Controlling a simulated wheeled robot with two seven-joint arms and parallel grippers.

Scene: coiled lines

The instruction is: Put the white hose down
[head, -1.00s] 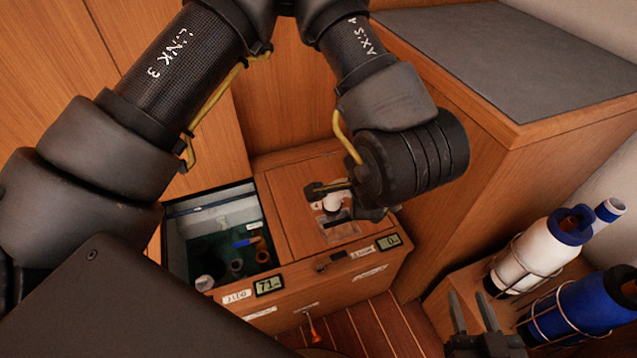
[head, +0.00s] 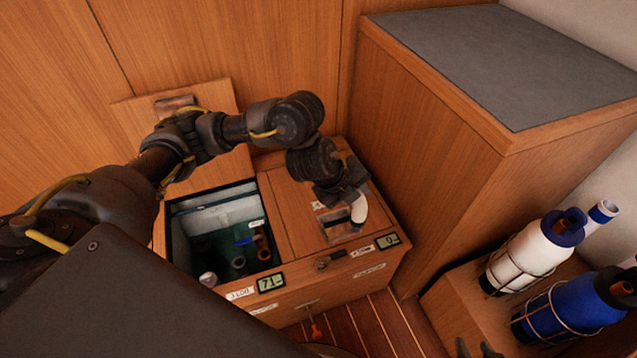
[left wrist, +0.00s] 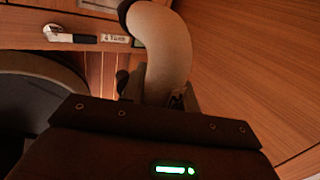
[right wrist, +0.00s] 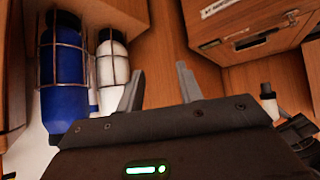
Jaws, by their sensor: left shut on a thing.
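The white hose (head: 358,208) shows as a short, curved pale piece over the closed right lid. My left gripper (head: 343,197) is shut on it. In the left wrist view the hose (left wrist: 165,50) bends up from between the fingers, with a dark end at the top left; the fingers are mostly hidden. I cannot tell whether the hose touches the lid. My right gripper (right wrist: 158,88) is open and empty, its two fingers apart; only its tips (head: 475,350) show at the bottom of the head view.
The left compartment (head: 180,240) is open, with several small items inside and its lid (head: 225,110) raised behind. The right lid (head: 290,205) is closed. A white bottle (head: 530,258) and a blue bottle (head: 570,308) stand in wire holders at right. A grey-topped cabinet (head: 480,60) rises behind.

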